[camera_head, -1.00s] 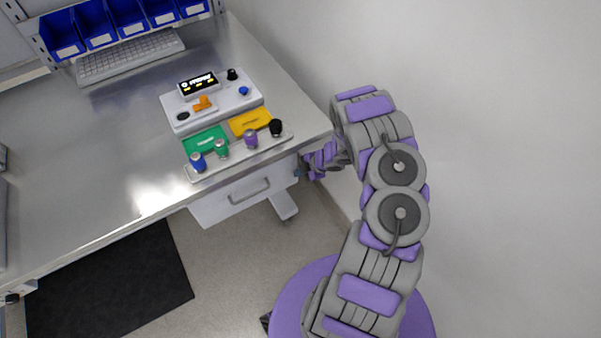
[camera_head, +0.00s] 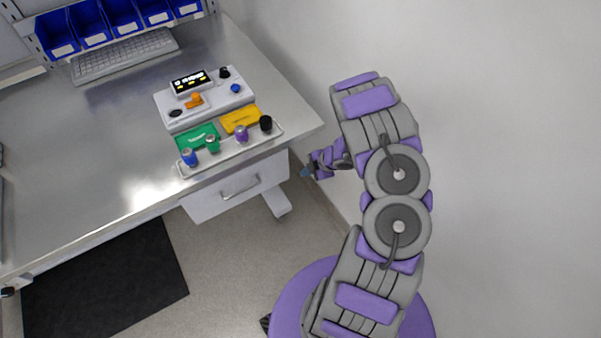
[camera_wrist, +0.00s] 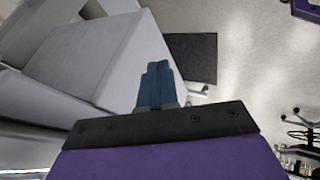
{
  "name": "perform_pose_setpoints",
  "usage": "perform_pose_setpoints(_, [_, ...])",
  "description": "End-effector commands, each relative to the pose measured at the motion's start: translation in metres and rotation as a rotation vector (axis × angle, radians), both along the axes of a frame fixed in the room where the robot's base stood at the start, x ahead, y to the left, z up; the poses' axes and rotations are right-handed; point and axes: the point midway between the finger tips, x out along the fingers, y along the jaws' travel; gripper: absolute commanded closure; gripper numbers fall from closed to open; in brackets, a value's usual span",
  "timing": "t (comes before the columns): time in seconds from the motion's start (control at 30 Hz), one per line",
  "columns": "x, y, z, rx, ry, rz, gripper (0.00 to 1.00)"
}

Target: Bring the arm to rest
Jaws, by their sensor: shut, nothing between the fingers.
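My arm is bent, and my gripper (camera_head: 306,172) hangs beside the right end of the metal workbench (camera_head: 75,180), off its corner and below the level of its top. In the wrist view my gripper (camera_wrist: 158,68) shows its two blue fingers side by side, shut and empty. The fingers are apart from the bench and the drawer unit (camera_head: 235,192). The floor and a dark mat (camera_wrist: 190,58) show beyond the fingertips.
On the bench stand a white device (camera_head: 205,100) and a tray (camera_head: 235,155) with green and yellow pieces and several coloured knobs. A keyboard (camera_head: 125,55) and blue bins (camera_head: 120,18) are at the back. A bare wall (camera_head: 510,150) is at right.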

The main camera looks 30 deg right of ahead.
Motion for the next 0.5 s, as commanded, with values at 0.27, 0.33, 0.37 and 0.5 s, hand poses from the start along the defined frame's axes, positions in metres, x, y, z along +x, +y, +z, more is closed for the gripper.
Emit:
perform_pose_setpoints(0.27, [-0.013,-0.013,0.021,0.003,0.002,0.0,1.0])
perform_pose_setpoints(0.33, [-0.013,-0.013,0.021,0.003,0.002,0.0,1.0])
perform_pose_setpoints(0.37, [-0.013,-0.013,0.021,0.003,0.002,0.0,1.0])
perform_pose_setpoints(0.5, [-0.01,-0.017,0.025,-0.016,0.002,-0.012,1.0])
